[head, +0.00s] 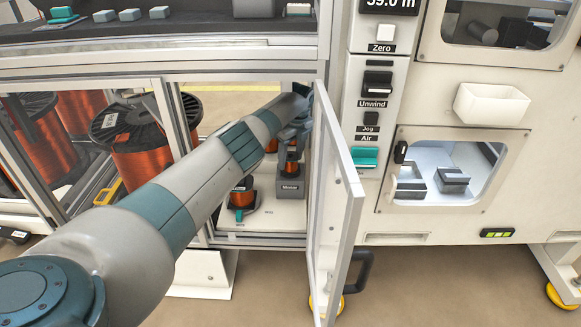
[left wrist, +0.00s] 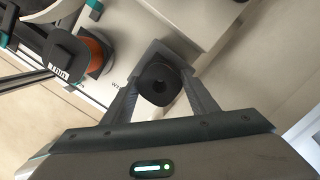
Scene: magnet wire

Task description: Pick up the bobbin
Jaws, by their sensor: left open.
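In the head view, a small copper-wound bobbin (head: 291,148) stands at the grey block marked "Master" (head: 290,187) inside the open cabinet. My left gripper (head: 298,122) is just above it, partly hidden by my own wrist. In the left wrist view, the bobbin's dark round end with a centre hole (left wrist: 158,84) lies between the two open fingers of my left gripper (left wrist: 162,90). I cannot tell whether either finger touches it. A second copper bobbin (head: 241,195) sits to the left on the cabinet floor; it also shows in the left wrist view (left wrist: 97,52). My right gripper is not in view.
The cabinet door (head: 340,180) stands open just right of my left arm. Large copper spools (head: 142,140) stand behind the left frame. A control panel (head: 377,90) is at the right. The white cabinet floor (head: 280,212) has bare room in front of the block.

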